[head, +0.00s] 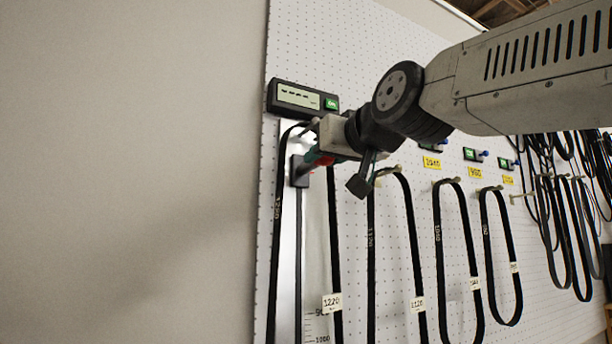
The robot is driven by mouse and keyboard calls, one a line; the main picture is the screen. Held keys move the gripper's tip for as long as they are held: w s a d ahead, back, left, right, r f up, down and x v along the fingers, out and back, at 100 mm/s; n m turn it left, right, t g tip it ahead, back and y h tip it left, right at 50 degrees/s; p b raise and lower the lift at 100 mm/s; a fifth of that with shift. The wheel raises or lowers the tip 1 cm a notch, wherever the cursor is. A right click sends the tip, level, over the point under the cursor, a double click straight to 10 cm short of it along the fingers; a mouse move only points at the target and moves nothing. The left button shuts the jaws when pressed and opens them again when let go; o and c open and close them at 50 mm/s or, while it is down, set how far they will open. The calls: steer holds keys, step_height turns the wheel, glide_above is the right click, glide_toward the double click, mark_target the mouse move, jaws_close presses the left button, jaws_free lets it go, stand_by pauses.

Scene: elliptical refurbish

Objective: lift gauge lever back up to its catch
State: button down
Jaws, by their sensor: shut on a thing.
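The gauge is a vertical metal rail (289,255) on the white pegboard, with a dark sliding block (297,172) near its upper part. A red lever (324,161) sticks out to the right of the block, partly covered by my gripper. My gripper (313,160) comes in from the right and is shut on the lever; its fingertips are small and partly hidden. A black display unit (299,98) with a green lit panel is above the rail. The catch cannot be made out. A black belt (277,215) loops around the gauge.
More black belts (371,260) hang from pegs to the right, with yellow number tags (432,162) above some. A scale (318,328) is printed low on the board. My arm covers the upper right. The plain wall (130,170) at left is clear.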

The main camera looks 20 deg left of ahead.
steer(key=shift+r, duration=0.55)
steer(key=shift+r, duration=0.1)
steer(key=c, duration=1.1)
jaws_free()
steer(key=v, duration=0.8)
steer(key=shift+w, duration=0.1)
